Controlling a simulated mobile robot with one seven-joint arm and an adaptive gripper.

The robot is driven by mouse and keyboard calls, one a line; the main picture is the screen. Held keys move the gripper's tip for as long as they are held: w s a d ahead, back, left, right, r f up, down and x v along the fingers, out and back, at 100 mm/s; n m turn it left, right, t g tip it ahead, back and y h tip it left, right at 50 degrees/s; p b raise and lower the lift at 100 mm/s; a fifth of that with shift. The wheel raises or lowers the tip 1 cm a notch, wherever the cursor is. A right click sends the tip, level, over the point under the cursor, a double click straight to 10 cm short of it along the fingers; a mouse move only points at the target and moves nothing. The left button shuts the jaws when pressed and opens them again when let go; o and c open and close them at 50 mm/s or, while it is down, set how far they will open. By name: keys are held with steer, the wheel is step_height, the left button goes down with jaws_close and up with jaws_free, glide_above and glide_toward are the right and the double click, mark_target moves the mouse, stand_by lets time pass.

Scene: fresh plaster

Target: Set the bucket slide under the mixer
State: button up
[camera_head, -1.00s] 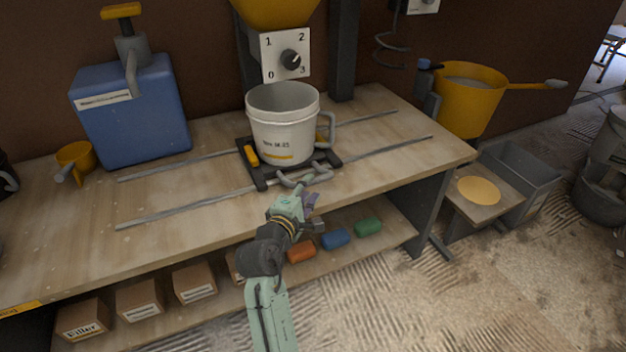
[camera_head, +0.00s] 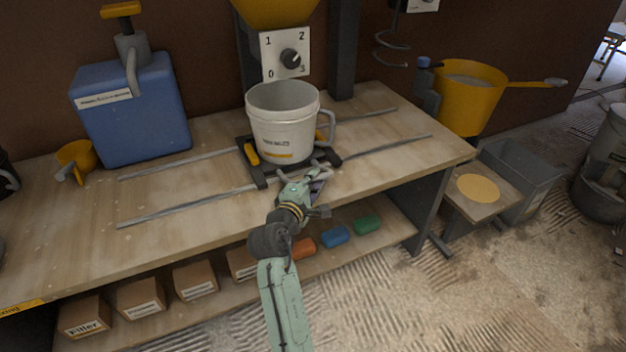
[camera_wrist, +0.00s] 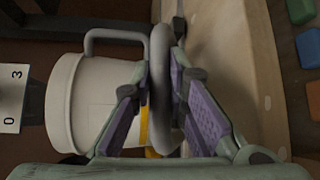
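The bucket slide (camera_head: 262,172) is a dark frame with yellow clips, sitting across two metal rails on the workbench. A white bucket (camera_head: 283,122) stands upright on it. The slide's grey loop handle (camera_head: 322,170) faces the bench's front. The mixer's yellow body (camera_head: 275,12) shows only in part, above and behind the bucket. My gripper (camera_head: 314,182) is at the handle. In the wrist view, my gripper's purple-padded fingers (camera_wrist: 162,85) are on either side of the handle's bar (camera_wrist: 161,55), very close to it. I see no clear grip on it.
A dial panel (camera_head: 285,53) is behind the bucket. A blue canister (camera_head: 132,110) and yellow scoop (camera_head: 76,160) stand at the left. A yellow tub (camera_head: 468,98) is at the right. The shelf below holds boxes (camera_head: 195,282) and coloured rolls (camera_head: 335,237).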

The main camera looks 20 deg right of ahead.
jaws_close()
stand_by(0.4)
steer(key=d, duration=2.2)
steer(key=w+d, duration=0.1)
steer(key=d, duration=1.1)
steer(key=shift+d, duration=0.55)
steer(key=shift+d+r, duration=0.1)
steer(key=shift+r, duration=0.1)
steer(key=shift+o, duration=1.5)
jaws_free()
steer(key=shift+d+f, duration=0.1)
steer(key=shift+d, duration=0.1)
steer(key=shift+o, duration=1.4)
steer(key=shift+a, duration=0.1)
